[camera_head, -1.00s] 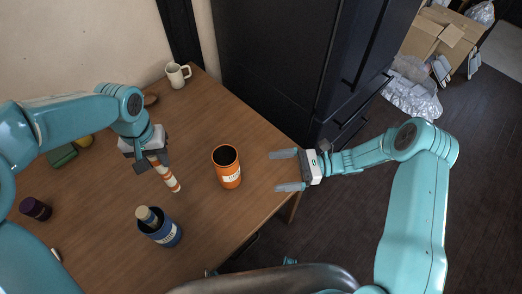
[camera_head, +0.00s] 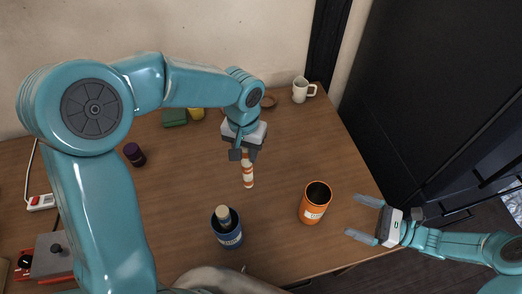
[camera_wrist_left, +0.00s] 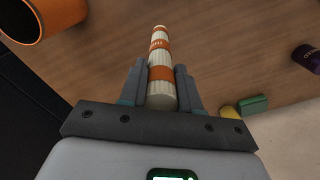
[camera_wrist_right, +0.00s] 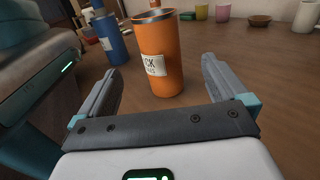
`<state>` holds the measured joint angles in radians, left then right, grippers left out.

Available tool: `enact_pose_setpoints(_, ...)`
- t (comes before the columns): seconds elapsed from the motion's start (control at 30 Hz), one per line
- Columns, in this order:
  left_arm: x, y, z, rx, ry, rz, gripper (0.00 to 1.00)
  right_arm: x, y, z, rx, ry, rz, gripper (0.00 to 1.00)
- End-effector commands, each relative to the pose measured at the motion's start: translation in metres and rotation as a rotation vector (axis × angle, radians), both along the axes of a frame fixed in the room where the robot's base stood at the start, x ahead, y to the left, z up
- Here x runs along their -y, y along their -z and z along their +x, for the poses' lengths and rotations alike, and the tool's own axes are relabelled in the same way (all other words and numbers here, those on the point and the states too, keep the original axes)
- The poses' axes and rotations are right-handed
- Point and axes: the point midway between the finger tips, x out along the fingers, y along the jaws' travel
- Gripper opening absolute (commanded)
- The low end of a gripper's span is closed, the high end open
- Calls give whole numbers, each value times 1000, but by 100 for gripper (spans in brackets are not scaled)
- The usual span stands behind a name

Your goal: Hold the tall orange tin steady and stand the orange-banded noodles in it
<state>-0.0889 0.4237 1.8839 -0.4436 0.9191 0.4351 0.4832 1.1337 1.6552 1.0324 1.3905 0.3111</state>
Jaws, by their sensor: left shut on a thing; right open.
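The tall orange tin (camera_head: 315,203) stands upright on the table, its dark open mouth facing up; it also shows in the right wrist view (camera_wrist_right: 159,58). My left gripper (camera_head: 245,154) is shut on the orange-banded noodles (camera_head: 248,177), a white bundle with orange bands, held roughly upright to the left of the tin. The bundle also shows between the fingers in the left wrist view (camera_wrist_left: 161,68). My right gripper (camera_head: 367,219) is open and empty, to the right of the tin. In the right wrist view, the tin stands ahead between its spread fingers, not gripped.
A blue tin (camera_head: 228,234) with a tan-topped item in it stands left of the orange tin. A dark purple jar (camera_head: 134,154), green block (camera_head: 175,117), yellow cup (camera_head: 196,114), brown dish (camera_head: 268,101) and white mug (camera_head: 301,91) stand farther back. The middle of the table is clear.

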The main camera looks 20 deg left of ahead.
Motion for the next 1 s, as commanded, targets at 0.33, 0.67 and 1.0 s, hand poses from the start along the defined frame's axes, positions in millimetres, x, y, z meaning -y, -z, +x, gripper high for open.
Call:
enact_pose_setpoints(0.33,50,-94,25,10,-47,-2,0,-1,0,2,0,0,0,100)
enact_pose_setpoints(0.67,172,-179,19,6,149,-2,0,-2,0,3,0,0,0,100)
enact_pose_setpoints(1.0,201,-187,4,4,222,-1,0,-20,0,3,0,-3,1,100)
